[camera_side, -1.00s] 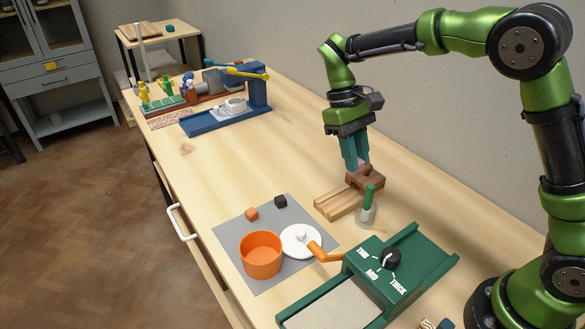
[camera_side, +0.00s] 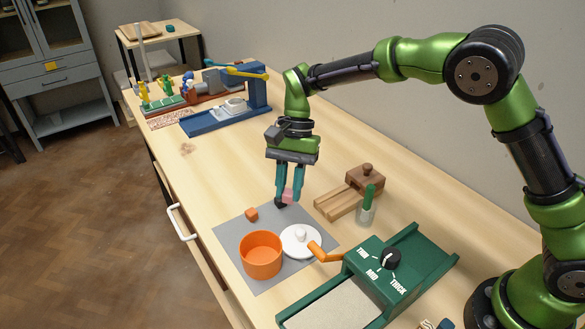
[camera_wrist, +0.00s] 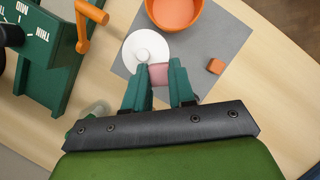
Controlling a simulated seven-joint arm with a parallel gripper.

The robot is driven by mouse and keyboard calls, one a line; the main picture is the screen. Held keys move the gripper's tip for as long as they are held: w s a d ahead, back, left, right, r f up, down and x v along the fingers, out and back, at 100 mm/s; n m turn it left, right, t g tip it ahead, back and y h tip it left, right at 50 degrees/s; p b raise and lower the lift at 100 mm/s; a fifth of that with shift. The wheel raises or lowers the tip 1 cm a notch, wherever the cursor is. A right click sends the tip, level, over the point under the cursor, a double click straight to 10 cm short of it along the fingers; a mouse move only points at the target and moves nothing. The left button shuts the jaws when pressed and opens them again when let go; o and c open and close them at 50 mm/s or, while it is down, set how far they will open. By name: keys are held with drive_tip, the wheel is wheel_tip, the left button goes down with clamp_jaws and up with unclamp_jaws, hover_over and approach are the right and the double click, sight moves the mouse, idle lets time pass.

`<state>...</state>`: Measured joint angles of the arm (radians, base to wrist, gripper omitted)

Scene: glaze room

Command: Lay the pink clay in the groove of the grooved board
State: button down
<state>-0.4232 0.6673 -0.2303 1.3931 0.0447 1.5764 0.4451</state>
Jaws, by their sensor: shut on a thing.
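My gripper (camera_side: 287,192) is shut on the pink clay (camera_side: 288,196), a small block held between the teal fingers above the grey mat. The clay also shows in the wrist view (camera_wrist: 158,74), between the fingertips and overlapping the white lid's edge. The grooved board (camera_side: 338,206), pale wood with a lengthwise groove, lies to the right of my gripper in the side view. A brown wooden block with a round knob (camera_side: 366,180) sits at its far end. The visible groove looks empty. The gap between the clay and the mat is hard to judge.
On the grey mat (camera_side: 230,235) are an orange pot (camera_side: 261,256), a white lid (camera_side: 296,243), an orange cube (camera_side: 251,215) and a black cube (camera_side: 280,203) close by my fingertips. A green roller machine (camera_side: 400,262) is in front.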

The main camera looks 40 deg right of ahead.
drive_tip(key=w+a+m+t, duration=0.2)
drive_tip(key=w+a+m, duration=0.1)
drive_tip(key=m, duration=0.2)
drive_tip(key=m+t+y, duration=0.1)
drive_tip(key=m, duration=0.2)
approach(269, 228)
drive_tip(key=x, duration=0.2)
drive_tip(key=a+x, duration=0.1)
drive_tip(key=x, duration=0.3)
drive_tip(key=shift+a+r, duration=0.1)
drive_tip(key=shift+a, duration=0.15)
drive_tip(key=c, duration=1.2)
unclamp_jaws()
